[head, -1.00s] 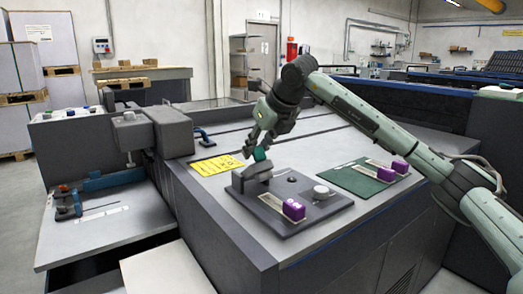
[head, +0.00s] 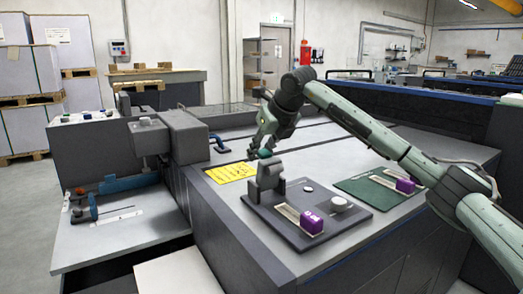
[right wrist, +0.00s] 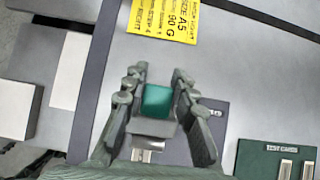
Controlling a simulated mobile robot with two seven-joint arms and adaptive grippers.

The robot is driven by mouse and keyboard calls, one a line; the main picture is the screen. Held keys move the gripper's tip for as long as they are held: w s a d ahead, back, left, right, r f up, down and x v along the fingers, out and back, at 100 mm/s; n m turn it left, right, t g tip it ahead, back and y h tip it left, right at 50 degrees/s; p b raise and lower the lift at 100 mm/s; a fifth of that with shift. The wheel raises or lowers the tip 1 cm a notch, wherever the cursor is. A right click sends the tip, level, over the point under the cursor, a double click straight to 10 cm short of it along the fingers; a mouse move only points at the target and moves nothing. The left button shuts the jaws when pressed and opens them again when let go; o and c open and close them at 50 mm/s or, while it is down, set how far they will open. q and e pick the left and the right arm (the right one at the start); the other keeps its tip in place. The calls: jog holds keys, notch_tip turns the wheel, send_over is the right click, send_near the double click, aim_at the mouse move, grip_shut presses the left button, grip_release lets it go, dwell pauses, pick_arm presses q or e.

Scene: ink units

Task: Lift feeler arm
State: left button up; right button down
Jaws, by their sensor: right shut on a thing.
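The feeler arm (head: 269,176) is a grey block-like lever with a teal tip (head: 264,153). In the head view it stands roughly upright at the back left of a dark grey base plate (head: 285,227). My right gripper (head: 262,147) reaches down to the tip from above and behind. In the right wrist view the teal tip (right wrist: 157,100) sits between the two fingers of my right gripper (right wrist: 158,88), which is shut on it. The base plate also carries a small pale disc (head: 308,188), a white knob (head: 339,204) and a purple block (head: 312,222). My left gripper is not in view.
A yellow label (head: 231,172) lies left of the plate. A green test-cards mat (head: 366,194) with another purple block (head: 404,186) lies to the right. A lower side table (head: 120,238) with a blue-handled tool stands at the left. The machine top behind is mostly clear.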

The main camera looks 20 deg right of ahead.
jog(key=shift+w+f, duration=0.1)
jog(key=shift+w, duration=0.05)
dwell(0.3)
jog(key=c, duration=1.2)
grip_release()
jog(key=v, duration=1.2)
jog(key=shift+f, duration=0.1)
